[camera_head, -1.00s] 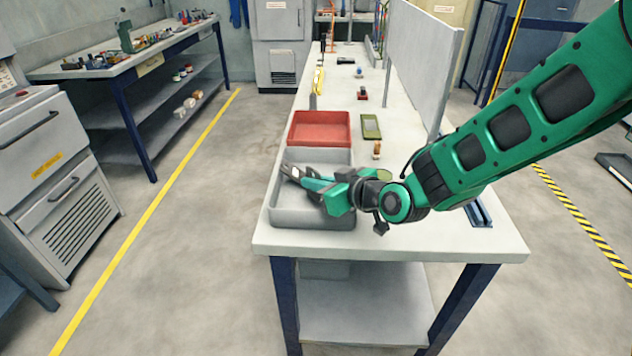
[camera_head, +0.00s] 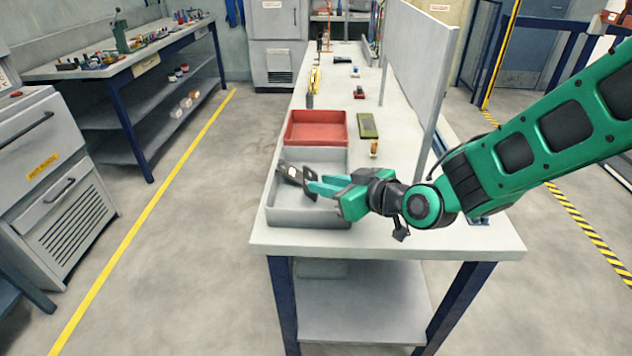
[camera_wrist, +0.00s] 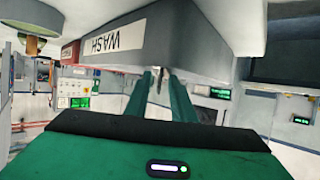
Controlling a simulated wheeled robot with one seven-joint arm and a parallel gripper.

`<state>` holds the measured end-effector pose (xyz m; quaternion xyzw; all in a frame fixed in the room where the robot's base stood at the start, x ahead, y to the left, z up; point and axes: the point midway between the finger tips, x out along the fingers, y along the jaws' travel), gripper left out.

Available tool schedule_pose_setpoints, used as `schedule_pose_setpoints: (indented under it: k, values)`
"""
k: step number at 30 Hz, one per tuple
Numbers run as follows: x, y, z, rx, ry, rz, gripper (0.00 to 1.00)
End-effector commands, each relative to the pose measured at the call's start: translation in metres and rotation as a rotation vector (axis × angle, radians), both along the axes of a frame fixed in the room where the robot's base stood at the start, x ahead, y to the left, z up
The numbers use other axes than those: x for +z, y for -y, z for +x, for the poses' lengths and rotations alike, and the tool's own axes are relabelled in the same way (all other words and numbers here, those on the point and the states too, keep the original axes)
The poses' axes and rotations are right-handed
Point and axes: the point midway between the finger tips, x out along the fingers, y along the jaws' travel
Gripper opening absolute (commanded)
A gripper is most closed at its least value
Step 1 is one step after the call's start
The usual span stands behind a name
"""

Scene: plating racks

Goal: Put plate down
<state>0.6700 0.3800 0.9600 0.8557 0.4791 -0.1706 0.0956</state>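A dark metal plate (camera_head: 292,175) with a pale patch lies tilted at the grey tray (camera_head: 278,216), toward its left side. A dark piece with a hole shows beside it, close to my fingertips; I cannot tell whether it is part of the plate. My gripper (camera_head: 314,187) reaches in over the tray from the right. In the wrist view its two green fingers (camera_wrist: 161,82) stand apart with a gap between them. Thin dark shapes show past the tips, and I cannot tell if they touch.
A red tray (camera_head: 318,142) stands just behind the grey tray. A green object (camera_head: 368,126) and a small brown-topped item (camera_head: 374,148) lie to its right. An upright panel (camera_head: 418,80) stands on the right of the bench.

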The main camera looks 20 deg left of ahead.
Motion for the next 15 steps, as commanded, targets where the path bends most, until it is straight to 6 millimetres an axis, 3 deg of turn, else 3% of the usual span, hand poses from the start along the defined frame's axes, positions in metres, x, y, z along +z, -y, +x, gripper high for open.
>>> schedule_pose_setpoints:
  k: [6, 15]
  values:
    - [0.016, 0.033, -0.019, -0.004, 0.0, 0.002, 0.23]
    - [0.025, 0.052, -0.032, 0.0, 0.0, 0.0, 0.23]
